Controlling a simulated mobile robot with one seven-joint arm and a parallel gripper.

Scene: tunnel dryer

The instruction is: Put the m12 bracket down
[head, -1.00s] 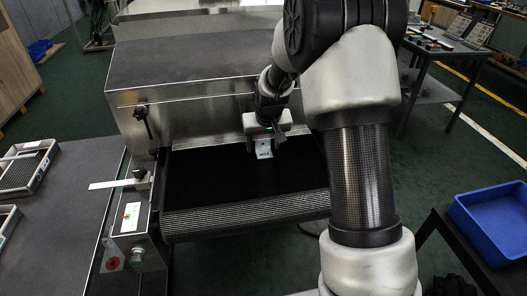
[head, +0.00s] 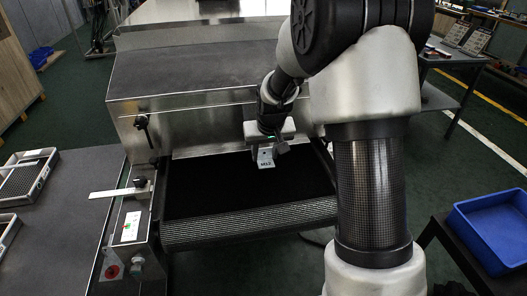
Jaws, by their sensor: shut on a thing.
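The m12 bracket (head: 266,162) is a small pale plate with dark lettering that seems to read M12. It hangs below my gripper (head: 266,149), which is shut on its upper part. The bracket is over the black mesh belt (head: 215,190) at the mouth of the dryer. I cannot tell whether its lower edge touches the belt. My gripper hides the top of the bracket.
The steel dryer housing (head: 190,125) stands right behind the gripper. A control box (head: 130,225) with a red button is left of the belt. A grey table (head: 75,210) with trays is at far left; a blue bin (head: 490,225) is at right. The belt is otherwise bare.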

